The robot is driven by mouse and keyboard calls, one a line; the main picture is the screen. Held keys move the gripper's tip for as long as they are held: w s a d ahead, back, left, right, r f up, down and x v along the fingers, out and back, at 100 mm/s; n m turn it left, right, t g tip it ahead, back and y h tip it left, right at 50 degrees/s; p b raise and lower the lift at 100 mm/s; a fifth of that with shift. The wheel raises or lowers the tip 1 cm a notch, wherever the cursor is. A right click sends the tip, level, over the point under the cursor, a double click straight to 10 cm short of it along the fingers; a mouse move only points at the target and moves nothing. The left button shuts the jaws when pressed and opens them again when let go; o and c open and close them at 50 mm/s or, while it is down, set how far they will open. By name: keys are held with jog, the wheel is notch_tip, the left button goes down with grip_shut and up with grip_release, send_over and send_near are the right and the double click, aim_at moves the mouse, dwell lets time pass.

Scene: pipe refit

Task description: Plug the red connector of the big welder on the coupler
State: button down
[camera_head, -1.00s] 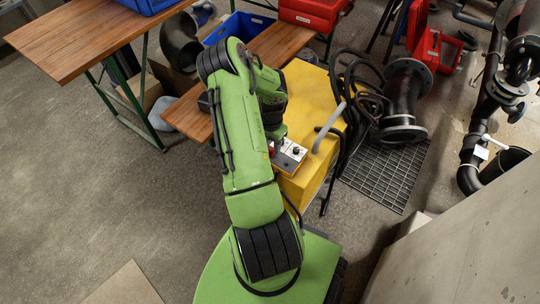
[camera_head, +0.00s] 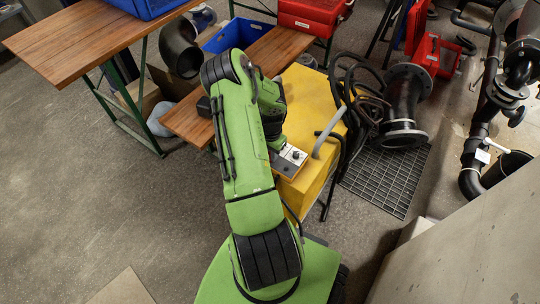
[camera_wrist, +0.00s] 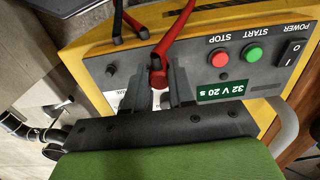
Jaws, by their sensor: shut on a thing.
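The big welder is the yellow box (camera_head: 318,92) beside my arm, with a grey control panel (camera_head: 293,157) on its near side. In the wrist view the panel (camera_wrist: 190,60) fills the middle. The red connector (camera_wrist: 158,76) is between my fingertips, at the end of a red cable (camera_wrist: 178,28) that runs up. My gripper (camera_wrist: 159,88) is shut on it, close over the panel. My arm hides the gripper in the head view. I cannot pick out the coupler in either view.
The panel has a red STOP button (camera_wrist: 219,57), a green START button (camera_wrist: 253,55) and a power switch (camera_wrist: 294,52). Black cables (camera_head: 355,90) hang at the welder's right. A wooden bench (camera_head: 85,38) stands left, black pipes (camera_head: 475,150) right. Floor at left is clear.

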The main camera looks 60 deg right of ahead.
jog(key=shift+r+p, duration=1)
jog(key=shift+r, duration=0.6)
notch_tip(320, 180, up, 2)
jog(key=shift+r+p, duration=0.1)
jog(key=shift+p, duration=0.65)
jog(key=shift+w, duration=0.1)
